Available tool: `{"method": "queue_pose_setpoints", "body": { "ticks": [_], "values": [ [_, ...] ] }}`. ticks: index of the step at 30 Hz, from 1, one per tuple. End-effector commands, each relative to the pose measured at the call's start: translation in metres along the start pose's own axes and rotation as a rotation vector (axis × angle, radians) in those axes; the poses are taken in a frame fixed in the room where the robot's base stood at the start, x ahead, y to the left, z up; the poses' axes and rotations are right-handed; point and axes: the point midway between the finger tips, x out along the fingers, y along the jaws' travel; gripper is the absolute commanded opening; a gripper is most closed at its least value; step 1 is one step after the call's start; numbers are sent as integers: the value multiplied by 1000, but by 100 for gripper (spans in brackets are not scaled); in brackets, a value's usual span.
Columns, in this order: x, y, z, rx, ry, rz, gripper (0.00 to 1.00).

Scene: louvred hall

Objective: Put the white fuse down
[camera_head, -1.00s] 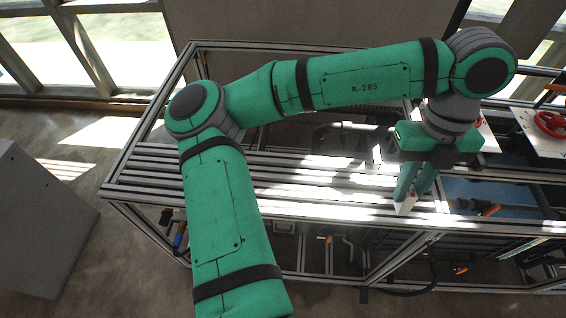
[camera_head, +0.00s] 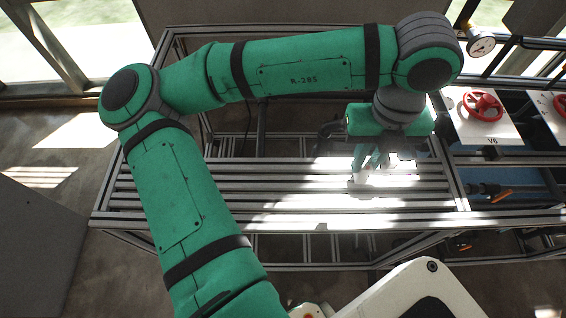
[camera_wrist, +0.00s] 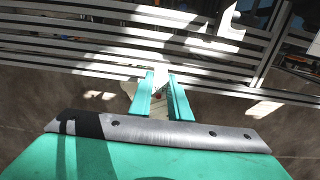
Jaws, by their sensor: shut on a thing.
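My gripper (camera_head: 369,166) points down over the slatted metal bench top (camera_head: 250,188), toward its right part. It is shut on the white fuse (camera_head: 360,178), a small pale piece at the fingertips, washed out by bright sunlight. In the wrist view, the two green fingers (camera_wrist: 162,88) close on the fuse (camera_wrist: 159,72), with the bench's slats beyond. The fuse's lower end is close to the slats; I cannot tell whether it touches them.
Red valve wheels on white panels (camera_head: 483,106) stand to the right, with a pressure gauge (camera_head: 481,44) behind. An orange-handled valve (camera_head: 500,195) lies right of the bench. The slats left of my gripper are clear. Gaps run between the slats.

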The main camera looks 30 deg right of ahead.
Motion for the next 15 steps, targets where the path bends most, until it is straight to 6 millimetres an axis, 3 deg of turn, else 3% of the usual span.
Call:
{"method": "queue_pose_setpoints", "body": {
  "ticks": [11,15],
  "values": [
    [36,70,32,2,3,1,0],
    [61,87,40,2,4,1,0]
  ]
}}
